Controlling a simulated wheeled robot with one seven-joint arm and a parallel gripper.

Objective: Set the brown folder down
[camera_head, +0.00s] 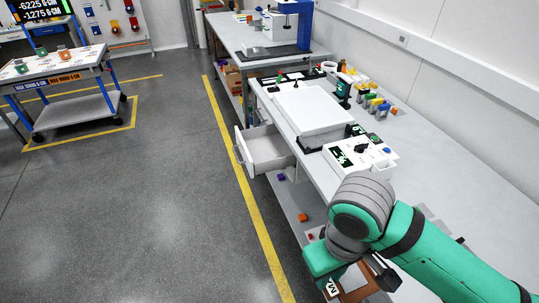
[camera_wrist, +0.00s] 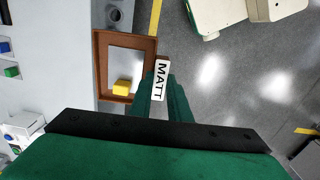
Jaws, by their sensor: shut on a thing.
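In the wrist view, a brown-edged flat thing (camera_wrist: 102,66), the only brown thing there that could be the folder, has a pale grey sheet inside. A yellow block (camera_wrist: 121,87) shows over its lower part. The fingers and label hide the grip itself. In the head view my gripper is low at the bench's near edge, mostly hidden by my wrist.
The long bench (camera_head: 450,165) carries a white panel (camera_head: 312,108) and a white control box (camera_head: 360,157). An open drawer (camera_head: 262,150) juts into the aisle. Grey floor (camera_head: 150,200) is free to the left. Blue and green blocks (camera_wrist: 11,71) lie on the bench.

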